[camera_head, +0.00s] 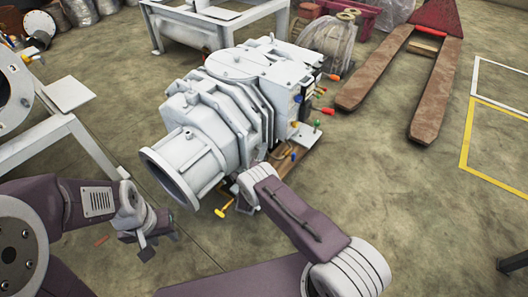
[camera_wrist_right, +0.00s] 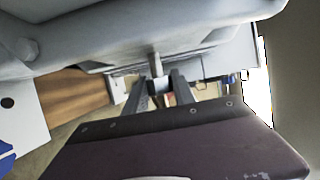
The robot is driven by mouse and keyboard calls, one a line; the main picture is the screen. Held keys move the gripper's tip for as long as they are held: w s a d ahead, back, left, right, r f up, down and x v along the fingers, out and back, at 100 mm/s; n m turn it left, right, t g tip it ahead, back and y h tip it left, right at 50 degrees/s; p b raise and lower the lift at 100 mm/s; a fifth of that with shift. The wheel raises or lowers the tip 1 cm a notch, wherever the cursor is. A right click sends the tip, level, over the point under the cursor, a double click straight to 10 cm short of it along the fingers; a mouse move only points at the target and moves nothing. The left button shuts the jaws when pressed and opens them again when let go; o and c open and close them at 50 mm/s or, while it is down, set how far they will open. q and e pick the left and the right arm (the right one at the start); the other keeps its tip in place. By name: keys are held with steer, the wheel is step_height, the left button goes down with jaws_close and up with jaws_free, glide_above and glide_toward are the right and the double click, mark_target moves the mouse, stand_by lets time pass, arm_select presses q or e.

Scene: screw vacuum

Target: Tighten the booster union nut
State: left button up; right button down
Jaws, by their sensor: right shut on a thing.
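The large grey vacuum booster (camera_head: 235,95) stands in the middle of the head view, with its round flanged opening facing the lower left. In the right wrist view, my right gripper (camera_wrist_right: 160,88) is shut on a small grey union nut (camera_wrist_right: 158,86) at the end of a short stem under the machine body. In the head view, my right wrist and the machine hide the nut and the right fingertips. My left gripper (camera_head: 160,246) is empty, with its dark fingers apart, above the floor left of the machine and below its flange.
Red, green and yellow handles (camera_head: 325,110) stick out on the machine's right side. A yellow-handled part (camera_head: 222,211) sits below the flange. A pallet truck (camera_head: 428,85) stands at the back right. A white frame (camera_head: 85,150) is at the left.

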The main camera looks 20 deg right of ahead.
steer(key=g+y+p, duration=0.1)
steer(key=g+p, duration=0.1)
steer(key=p, duration=0.1)
steer(key=m+g+y+p, duration=0.1)
steer(key=p, duration=0.2)
steer(key=m+g+y+p, duration=0.1)
steer(key=g+y+p, duration=0.1)
steer(key=p, duration=0.1)
steer(key=shift+r+g, duration=0.3)
steer(key=shift+r, duration=0.05)
steer(key=shift+m+g+p, duration=0.3)
steer(key=shift+g+p, duration=0.1)
steer(key=shift+p, duration=0.15)
steer(key=shift+f+g+y+p, duration=0.15)
steer(key=shift+g+y+p, duration=0.25)
steer(key=shift+y, duration=0.5)
steer(key=shift+f+m+g+y, duration=0.15)
steer(key=shift+m+g+y, duration=0.25)
steer(key=shift+g+y, duration=0.2)
steer(key=shift+m+g+y+b, duration=0.3)
steer(key=shift+g+y+b, duration=0.4)
steer(key=shift+g+y, duration=0.3)
steer(key=shift+y, duration=0.3)
steer(key=c, duration=1)
jaws_free()
steer(key=shift+c, duration=0.2)
